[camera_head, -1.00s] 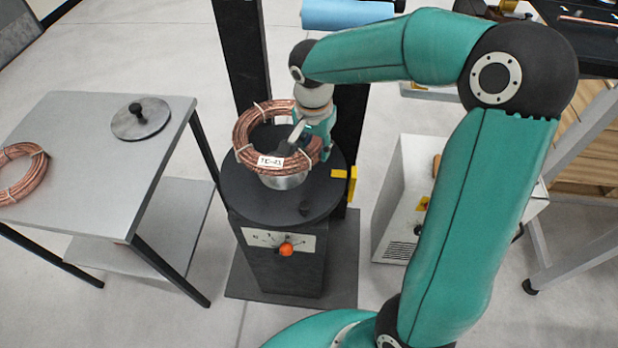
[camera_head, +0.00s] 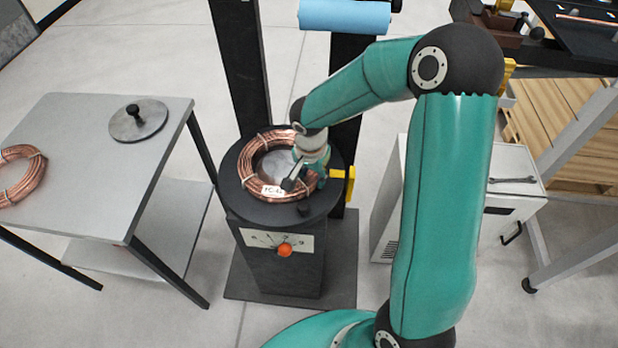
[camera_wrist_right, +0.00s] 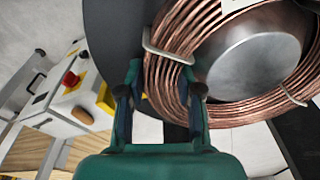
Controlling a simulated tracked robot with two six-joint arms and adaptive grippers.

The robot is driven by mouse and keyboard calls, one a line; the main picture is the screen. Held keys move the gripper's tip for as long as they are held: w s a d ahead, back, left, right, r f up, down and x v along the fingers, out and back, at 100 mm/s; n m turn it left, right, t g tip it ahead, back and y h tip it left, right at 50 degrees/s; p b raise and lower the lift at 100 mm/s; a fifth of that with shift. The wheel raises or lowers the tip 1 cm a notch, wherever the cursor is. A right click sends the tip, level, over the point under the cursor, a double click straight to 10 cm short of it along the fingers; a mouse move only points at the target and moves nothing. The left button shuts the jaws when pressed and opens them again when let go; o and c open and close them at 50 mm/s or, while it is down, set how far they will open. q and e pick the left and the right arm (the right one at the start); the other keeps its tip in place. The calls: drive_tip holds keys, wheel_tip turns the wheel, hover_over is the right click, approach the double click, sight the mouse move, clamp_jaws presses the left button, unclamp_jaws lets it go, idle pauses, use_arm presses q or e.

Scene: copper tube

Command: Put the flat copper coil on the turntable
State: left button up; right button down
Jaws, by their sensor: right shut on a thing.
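The flat copper coil (camera_head: 250,172) is a ring of copper tube tied with light bands, with a white tag at its front. It lies around the silver hub (camera_head: 272,163) of the black round turntable (camera_head: 228,188), close to the disc; I cannot tell if it fully touches. My right gripper (camera_head: 305,181) is shut on the coil's right side. In the right wrist view the fingers (camera_wrist_right: 160,95) straddle the coil's (camera_wrist_right: 235,113) bundle, around the metal hub (camera_wrist_right: 250,70). My left gripper is not in view.
A second copper coil (camera_head: 22,178) lies on the grey side table (camera_head: 90,205) at left, with a round metal lid with a black knob (camera_head: 138,120). A yellow bracket (camera_head: 350,183) stands at the turntable's right edge. A white cabinet (camera_head: 510,165) is farther right.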

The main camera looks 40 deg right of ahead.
drive_tip(key=c, duration=1)
unclamp_jaws()
drive_tip(key=shift+s, duration=0.1)
drive_tip(key=shift+c, duration=0.2)
drive_tip(key=shift+r, duration=0.1)
wheel_tip(320, 180, up, 12)
drive_tip(key=a, duration=0.1)
drive_tip(key=shift+s+a, duration=0.15)
drive_tip(key=shift+s, duration=0.15)
drive_tip(key=shift+f, duration=0.2)
